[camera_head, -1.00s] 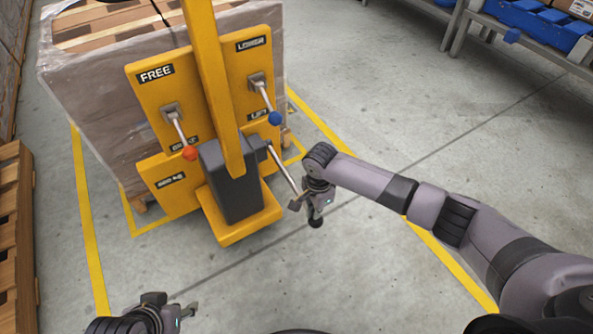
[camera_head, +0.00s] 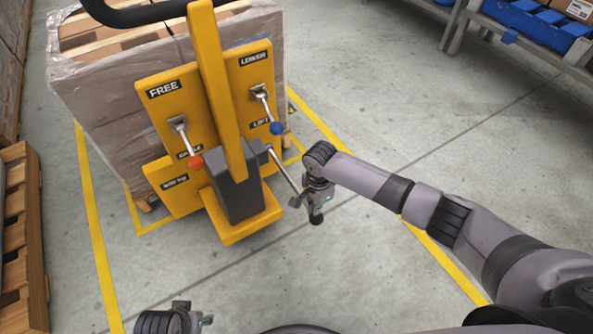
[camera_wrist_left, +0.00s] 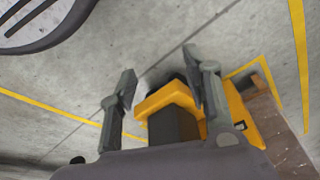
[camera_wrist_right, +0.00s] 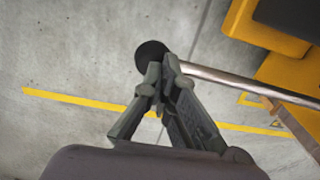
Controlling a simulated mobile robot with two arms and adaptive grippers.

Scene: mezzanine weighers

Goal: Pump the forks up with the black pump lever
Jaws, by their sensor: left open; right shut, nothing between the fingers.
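The black pump lever is a bare metal rod (camera_head: 284,172) with a round black knob (camera_wrist_right: 150,57). It slopes down and right from the dark pump block (camera_head: 238,198) on the yellow truck (camera_head: 216,90). My right gripper (camera_head: 315,205) is shut at the lever's outer end. In the right wrist view its fingertips (camera_wrist_right: 161,82) meet just beside the knob and overlap it in the picture; I cannot tell if they touch. My left gripper (camera_head: 205,320) is open at the bottom edge of the head view. Its spread fingers (camera_wrist_left: 160,88) hold nothing.
The truck carries two short levers, with a red knob (camera_head: 196,163) and a blue knob (camera_head: 277,128). A wrapped pallet load (camera_head: 105,100) stands behind it. Wooden pallets (camera_head: 22,230) are at the left. A rack with blue bins (camera_head: 530,18) is at upper right. Floor between is clear.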

